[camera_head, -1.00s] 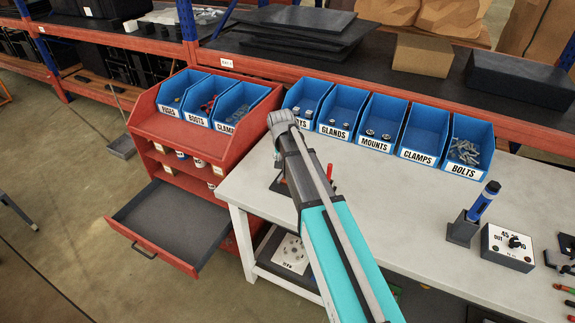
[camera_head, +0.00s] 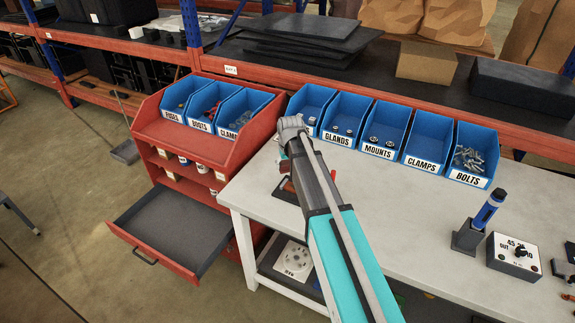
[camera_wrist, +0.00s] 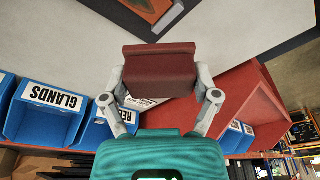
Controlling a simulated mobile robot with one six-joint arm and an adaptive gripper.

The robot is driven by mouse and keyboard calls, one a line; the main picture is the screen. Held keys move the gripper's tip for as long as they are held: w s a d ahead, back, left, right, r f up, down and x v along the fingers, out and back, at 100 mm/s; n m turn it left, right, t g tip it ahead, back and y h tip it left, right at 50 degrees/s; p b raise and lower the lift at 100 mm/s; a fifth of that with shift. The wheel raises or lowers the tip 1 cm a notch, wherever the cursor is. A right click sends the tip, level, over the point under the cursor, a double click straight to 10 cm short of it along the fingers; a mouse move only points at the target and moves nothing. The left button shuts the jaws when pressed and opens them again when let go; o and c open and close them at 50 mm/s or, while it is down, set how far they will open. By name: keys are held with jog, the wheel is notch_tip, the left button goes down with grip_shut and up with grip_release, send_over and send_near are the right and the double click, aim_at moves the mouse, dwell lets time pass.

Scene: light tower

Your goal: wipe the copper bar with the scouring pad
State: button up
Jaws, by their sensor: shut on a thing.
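My gripper (camera_wrist: 160,84) is shut on the scouring pad (camera_wrist: 160,66), a dark maroon block held level between the two fingers in the wrist view. A dark tray or stand (camera_wrist: 200,8) lies at the top edge of the wrist view, with a coppery-brown piece (camera_wrist: 148,8) that may be the copper bar. It is cut off by the frame, and the pad appears apart from it. In the head view the dark stand (camera_head: 287,192) shows at the left end of the white bench, partly behind my arm, which largely hides the gripper.
Blue labelled bins (camera_head: 378,128) line the back of the white bench (camera_head: 400,205). A red cabinet (camera_head: 180,135) with an open drawer (camera_head: 170,225) stands left. A blue-handled tool in a holder (camera_head: 470,235) and a control box (camera_head: 513,255) stand right. The bench middle is clear.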

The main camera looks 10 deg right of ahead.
aim_at(287, 184)
jog(key=shift+f, duration=0.15)
jog(key=shift+s+b+x, duration=0.2)
jog(key=shift+b+x, duration=0.75)
jog(key=shift+b, duration=0.05)
jog(key=shift+s+b+x, duration=0.2)
jog(key=shift+b+x, duration=0.7)
jog(key=shift+b, duration=0.1)
jog(key=shift+s+b+x, duration=0.2)
jog(key=shift+b+x, duration=0.75)
jog(key=shift+b, duration=0.05)
jog(key=shift+d+f+b, duration=0.1)
jog(key=shift+f+b, duration=0.65)
jog(key=shift+f, duration=0.15)
jog(key=shift+d, duration=0.1)
jog(key=shift+s+d+r, duration=0.15)
jog(key=shift+s+d, duration=0.9)
jog(key=shift+d, duration=0.3)
jog(key=shift+s+d, duration=0.5)
jog(key=shift+d, duration=0.2)
jog(key=shift+s+d, duration=0.55)
jog(key=shift+d, duration=0.2)
